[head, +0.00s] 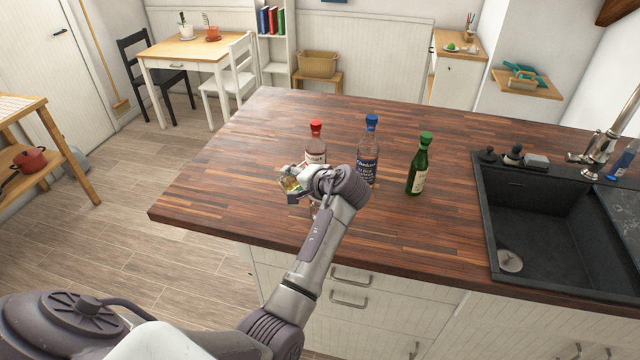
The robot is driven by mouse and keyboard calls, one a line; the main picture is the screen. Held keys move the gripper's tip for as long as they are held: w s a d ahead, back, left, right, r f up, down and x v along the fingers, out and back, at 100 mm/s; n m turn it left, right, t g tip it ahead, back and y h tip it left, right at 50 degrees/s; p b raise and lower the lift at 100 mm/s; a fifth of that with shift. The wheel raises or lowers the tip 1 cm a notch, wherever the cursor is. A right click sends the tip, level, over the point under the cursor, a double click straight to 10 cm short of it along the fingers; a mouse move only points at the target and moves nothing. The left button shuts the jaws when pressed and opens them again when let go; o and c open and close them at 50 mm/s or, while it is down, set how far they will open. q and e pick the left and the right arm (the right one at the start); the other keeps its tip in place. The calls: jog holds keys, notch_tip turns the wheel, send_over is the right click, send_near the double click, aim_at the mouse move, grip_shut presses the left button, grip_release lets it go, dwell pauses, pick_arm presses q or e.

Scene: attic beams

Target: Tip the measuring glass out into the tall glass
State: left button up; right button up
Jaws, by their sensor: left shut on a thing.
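My left gripper (298,182) reaches over the wooden counter from the lower left and is shut on the measuring glass (289,184). The measuring glass is small and clear, with something yellow-green in it, and looks tilted to the left. My gripper and wrist hide part of it. A bit of clear glass (313,211) shows just below my wrist; it may be the tall glass, but the arm covers most of it and I cannot tell. My right gripper is out of view.
Close behind my gripper stand a red-capped bottle (316,143) and a blue-capped bottle (369,150). A green bottle (419,167) stands further right. A black sink (548,215) is at the right. The counter (240,150) is clear at the left and back.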

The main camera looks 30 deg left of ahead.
pick_arm(q)
jog(key=shift+f+m+g, duration=0.2)
jog(key=shift+m+g, duration=0.1)
dwell(0.4)
jog(key=shift+w+d+r+m+g+y+p, duration=0.3)
jog(key=shift+w+r+m+y+p, duration=0.1)
jog(key=shift+w+m+y, duration=0.15)
dwell(1.0)
jog(key=shift+r+m+g+y+p, duration=0.3)
jog(key=shift+r+m+y+p, duration=0.15)
jog(key=shift+p, duration=0.15)
dwell(0.7)
jog(key=shift+w+d+f+m+y, duration=0.15)
jog(key=shift+f+m+y, duration=0.15)
jog(key=shift+f+m, duration=0.1)
dwell(0.5)
jog(key=shift+r, duration=0.15)
